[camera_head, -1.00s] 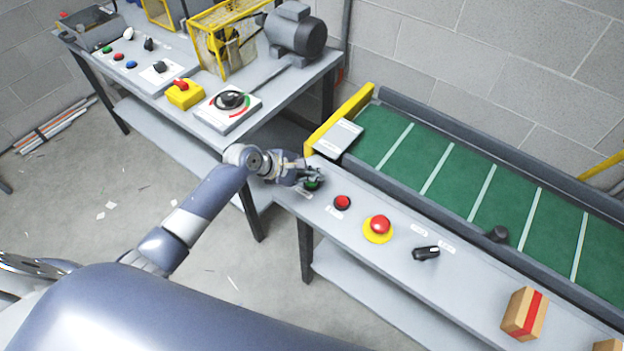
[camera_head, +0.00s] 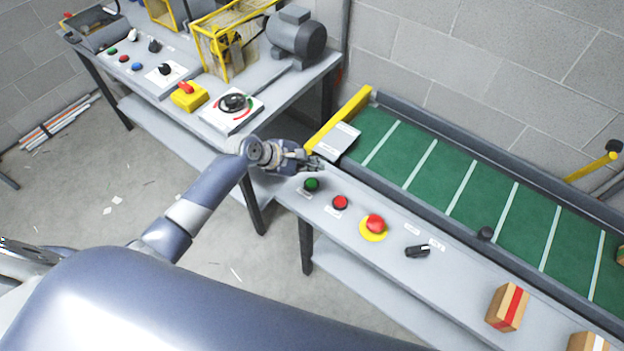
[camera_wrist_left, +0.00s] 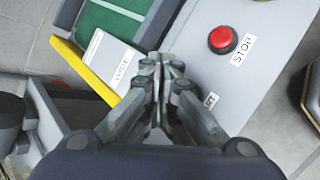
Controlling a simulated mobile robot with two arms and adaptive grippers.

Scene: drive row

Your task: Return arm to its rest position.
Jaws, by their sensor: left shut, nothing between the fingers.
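My left gripper (camera_head: 312,164) is over the left end of the conveyor's control bench (camera_head: 330,236) in the head view, up and left of the green button (camera_head: 311,184). Its fingers are shut with nothing between them. In the left wrist view the closed fingertips (camera_wrist_left: 158,62) show in the middle, and the red button marked STOP (camera_wrist_left: 222,39) lies to their upper right. My left arm (camera_head: 205,200) reaches in from the left. My right gripper is not in view.
The bench carries a red button (camera_head: 340,202), a red emergency stop on yellow (camera_head: 375,224), and a black switch (camera_head: 417,251). The green conveyor (camera_head: 430,175) runs behind, with a yellow rail (camera_head: 340,118) at its end. A cardboard box (camera_head: 507,307) sits at the right. A second bench (camera_head: 265,120) stands left.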

